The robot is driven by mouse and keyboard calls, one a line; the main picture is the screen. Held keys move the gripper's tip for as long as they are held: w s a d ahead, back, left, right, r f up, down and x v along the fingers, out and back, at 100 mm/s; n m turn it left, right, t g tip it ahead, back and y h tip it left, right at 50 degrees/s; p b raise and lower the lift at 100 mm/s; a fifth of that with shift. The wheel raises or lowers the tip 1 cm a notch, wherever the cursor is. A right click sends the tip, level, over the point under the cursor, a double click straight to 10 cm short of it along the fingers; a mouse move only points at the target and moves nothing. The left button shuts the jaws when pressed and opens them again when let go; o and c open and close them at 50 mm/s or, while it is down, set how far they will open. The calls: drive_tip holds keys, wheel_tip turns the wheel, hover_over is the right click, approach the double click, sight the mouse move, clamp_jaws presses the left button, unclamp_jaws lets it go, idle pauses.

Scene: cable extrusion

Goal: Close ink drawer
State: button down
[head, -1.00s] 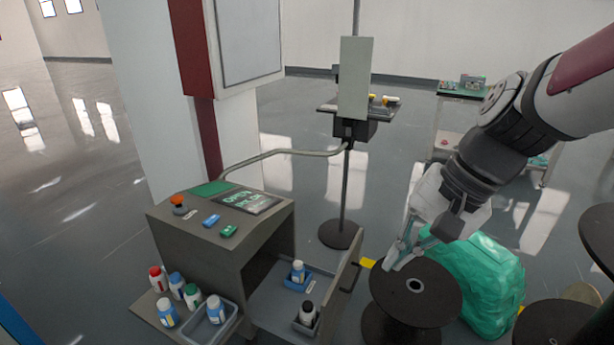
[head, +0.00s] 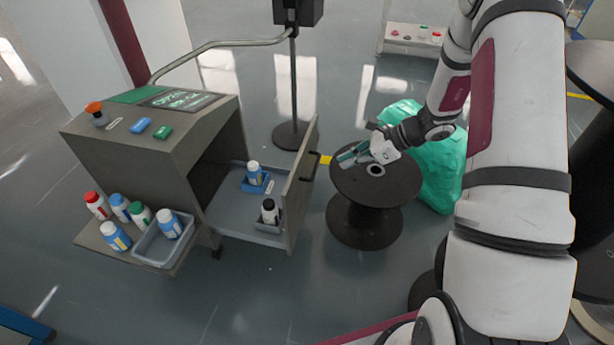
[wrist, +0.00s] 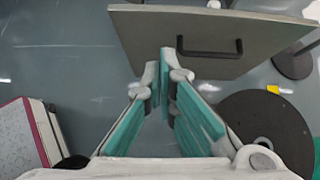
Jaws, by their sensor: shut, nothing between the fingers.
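The grey ink drawer (head: 230,215) is pulled out of the grey console (head: 165,150). A bottle with a white cap (head: 254,172) and one with a black cap (head: 269,211) stand in small blue and grey holders inside it. The drawer front (head: 299,195) carries a dark bar handle (head: 312,165); the front (wrist: 205,25) and handle (wrist: 210,48) also show in the wrist view. My gripper (head: 344,157) is shut and empty, over the black spool, facing the drawer front and apart from it. In the wrist view its fingertips (wrist: 167,62) appear left of the handle.
The black spool (head: 375,185) stands right of the drawer, with a green wrapped bundle (head: 440,160) behind it. A side shelf (head: 110,240) on the console holds several bottles and a grey tray (head: 165,240). A stand base (head: 291,135) is behind the drawer. Floor in front is clear.

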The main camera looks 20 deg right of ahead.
drive_tip(key=f, duration=0.1)
drive_tip(key=b, duration=0.2)
approach(296, 178)
wheel_tip(296, 178, down, 3)
drive_tip(key=shift+w+a+b, duration=0.3)
drive_tip(key=shift+w+a, duration=0.05)
drive_tip(key=shift+a, duration=0.5)
drive_tip(key=shift+w+a+b, duration=0.3)
drive_tip(key=shift+w+a, duration=0.1)
drive_tip(key=shift+a, duration=0.4)
drive_tip(key=w+a, duration=0.7)
drive_tip(key=a, duration=0.6)
drive_tip(key=w+a+b, duration=0.1)
drive_tip(key=w+a, duration=0.7)
drive_tip(key=a, duration=0.5)
drive_tip(key=shift+w+a, duration=0.2)
drive_tip(key=shift+a, duration=0.2)
